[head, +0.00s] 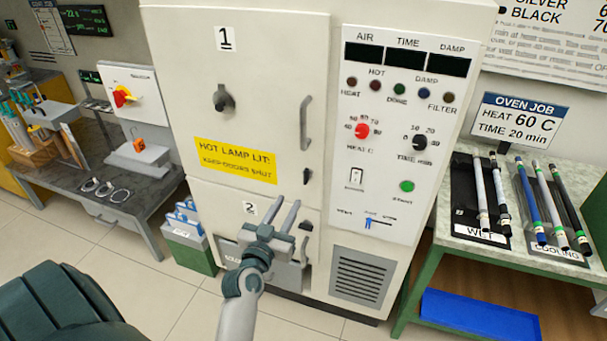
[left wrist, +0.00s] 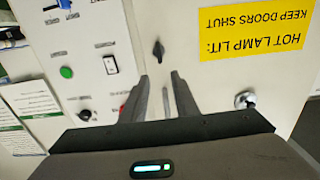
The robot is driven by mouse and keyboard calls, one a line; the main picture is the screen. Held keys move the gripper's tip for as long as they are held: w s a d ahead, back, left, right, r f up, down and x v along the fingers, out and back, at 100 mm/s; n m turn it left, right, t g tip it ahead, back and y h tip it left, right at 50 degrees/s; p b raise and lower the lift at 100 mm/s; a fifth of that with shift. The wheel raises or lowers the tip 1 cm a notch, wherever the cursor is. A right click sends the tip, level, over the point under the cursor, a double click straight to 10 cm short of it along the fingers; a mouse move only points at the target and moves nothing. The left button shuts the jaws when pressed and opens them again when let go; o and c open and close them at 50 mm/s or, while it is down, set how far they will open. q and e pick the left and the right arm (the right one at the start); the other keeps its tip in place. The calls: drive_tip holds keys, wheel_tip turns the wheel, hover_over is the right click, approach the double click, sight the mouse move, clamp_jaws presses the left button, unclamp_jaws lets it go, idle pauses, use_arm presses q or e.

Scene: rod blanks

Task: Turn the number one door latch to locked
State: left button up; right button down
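The number one door (head: 262,60) is the large upper cream door marked "1", and it looks shut. Its small black latch (head: 307,176) sits at the right edge below the bar handle (head: 305,123). In the left wrist view, which is upside down, the latch (left wrist: 158,50) shows just beyond the fingertips and looks roughly upright. I cannot read any mark for locked. My left gripper (head: 288,201) is open and empty, in front of the cabinet, below and left of the latch in the head view. No contact with the latch shows. My right gripper is not in view.
A yellow lamp warning sign (head: 236,160) and a dark knob (head: 223,98) are on the same door. Door two, with its own black latch (head: 305,226), lies below, partly hidden by my gripper. A control panel (head: 395,205) is to the right. A rod table (head: 460,225) stands further right.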

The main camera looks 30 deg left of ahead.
sight(305, 174)
use_arm(q)
drive_tip(key=p+x, duration=0.2)
drive_tip(key=x, duration=1.1)
drive_tip(key=shift+w+p, duration=0.25)
drive_tip(key=shift+p, duration=0.15)
clamp_jaws()
